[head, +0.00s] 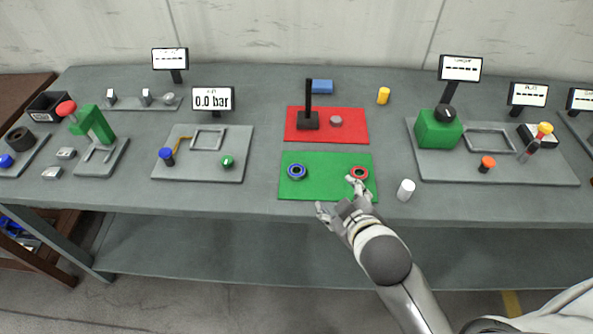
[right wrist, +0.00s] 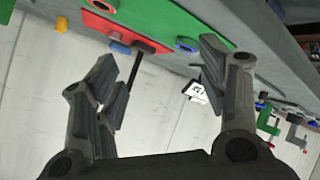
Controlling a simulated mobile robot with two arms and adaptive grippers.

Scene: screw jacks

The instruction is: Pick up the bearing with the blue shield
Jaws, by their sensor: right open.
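The bearing with the blue shield (head: 297,178) lies flat at the left of the green mat (head: 328,186). It also shows in the right wrist view (right wrist: 186,49), near the tip of one finger. A bearing with a red shield (head: 360,179) lies at the right of the same mat, partly behind a finger of my right gripper. My right gripper (head: 338,196) is open and empty over the front edge of the green mat, to the right of and nearer than the blue bearing. It also fills the right wrist view (right wrist: 160,65). My left gripper is not in view.
A red mat (head: 350,128) with a black upright stand (head: 308,120) and a grey disc lies behind the green mat. A white cylinder (head: 405,190) stands right of the green mat. Grey fixture plates (head: 200,170) flank on both sides. Bare table lies left of the green mat.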

